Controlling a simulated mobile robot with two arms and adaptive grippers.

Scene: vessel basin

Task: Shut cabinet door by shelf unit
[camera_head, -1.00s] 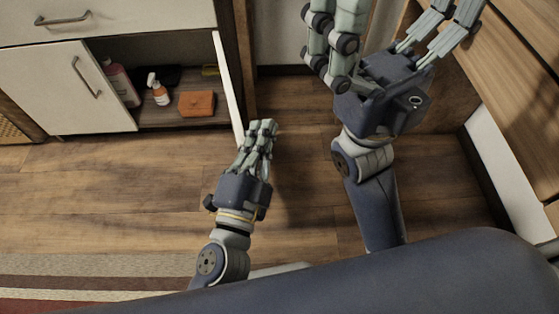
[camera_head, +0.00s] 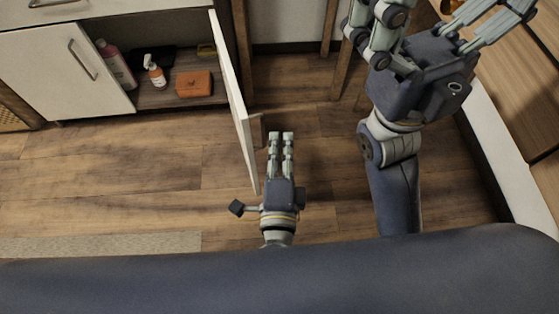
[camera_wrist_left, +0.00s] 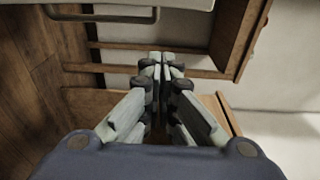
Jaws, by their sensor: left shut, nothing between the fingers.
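The low white cabinet has its right door (camera_head: 237,105) standing open, sticking out towards me and seen nearly edge-on in the head view. Its left door (camera_head: 62,72) is flush with the front and has a metal handle (camera_head: 82,60). My left gripper (camera_head: 281,136) is just right of the open door's outer side, near its free end, with its fingers together and empty. Contact with the door cannot be made out. In the left wrist view its fingertips (camera_wrist_left: 162,60) meet, below a pale panel with a bar handle (camera_wrist_left: 100,14). My right gripper (camera_head: 437,25) is open at the upper right.
Inside the cabinet are a pink bottle (camera_head: 115,66), an orange spray bottle (camera_head: 155,73) and an orange box (camera_head: 194,84). A drawer (camera_head: 110,8) is above. Wooden furniture (camera_head: 515,75) stands at the right. The wooden floor (camera_head: 130,160) is clear; a rug (camera_head: 120,244) lies nearer.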

